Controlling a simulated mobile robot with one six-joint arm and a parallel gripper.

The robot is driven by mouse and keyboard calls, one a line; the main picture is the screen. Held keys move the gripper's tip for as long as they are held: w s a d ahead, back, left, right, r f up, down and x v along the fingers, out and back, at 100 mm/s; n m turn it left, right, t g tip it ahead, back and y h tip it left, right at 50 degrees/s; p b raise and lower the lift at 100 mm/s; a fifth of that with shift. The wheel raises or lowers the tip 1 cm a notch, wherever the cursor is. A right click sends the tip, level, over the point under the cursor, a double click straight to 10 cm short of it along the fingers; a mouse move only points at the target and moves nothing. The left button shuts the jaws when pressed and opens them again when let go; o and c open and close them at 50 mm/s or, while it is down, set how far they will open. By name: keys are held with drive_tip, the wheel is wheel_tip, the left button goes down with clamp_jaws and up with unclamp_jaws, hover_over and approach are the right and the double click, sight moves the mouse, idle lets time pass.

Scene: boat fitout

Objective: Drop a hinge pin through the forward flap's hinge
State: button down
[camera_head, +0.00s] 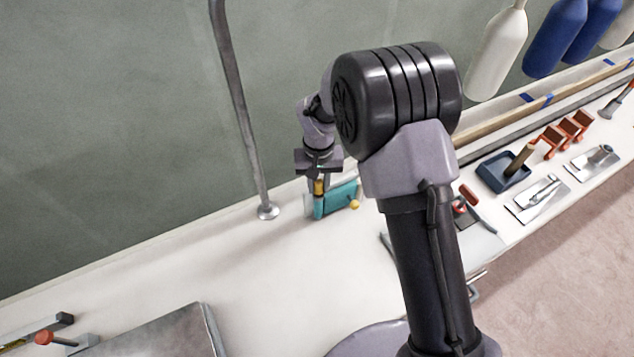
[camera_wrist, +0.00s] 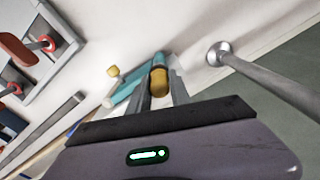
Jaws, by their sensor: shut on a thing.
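My gripper (camera_head: 318,188) is shut on a yellow pin (camera_head: 318,186) above the white bench, just right of a metal post. In the wrist view the pin (camera_wrist: 159,80) sits between the two fingers (camera_wrist: 161,92). A teal flap (camera_head: 340,198) with a yellow knob (camera_head: 355,204) stands right beside and below the fingers. In the wrist view the flap (camera_wrist: 132,88) is directly beyond the fingers, its yellow knob (camera_wrist: 113,71) to the left. The pin's lower end and the hinge are hidden; I cannot tell whether the pin is in the hinge.
The metal post (camera_head: 240,110) rises from the bench close left of my gripper. A grey metal panel (camera_head: 160,335) and an orange-headed tool (camera_head: 45,338) lie at lower left. A blue tray (camera_head: 503,172) and orange brackets (camera_head: 560,135) are at right. The bench (camera_head: 240,265) between is clear.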

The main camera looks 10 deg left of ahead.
drive_tip(key=shift+s+f, duration=0.1)
drive_tip(key=shift+f, duration=0.2)
drive_tip(key=c, duration=1.1)
unclamp_jaws()
drive_tip(key=shift+f, duration=0.1)
drive_tip(key=shift+s, duration=0.1)
wheel_tip(320, 180, up, 18)
drive_tip(key=p, duration=0.5)
drive_tip(key=shift+a+f, duration=0.15)
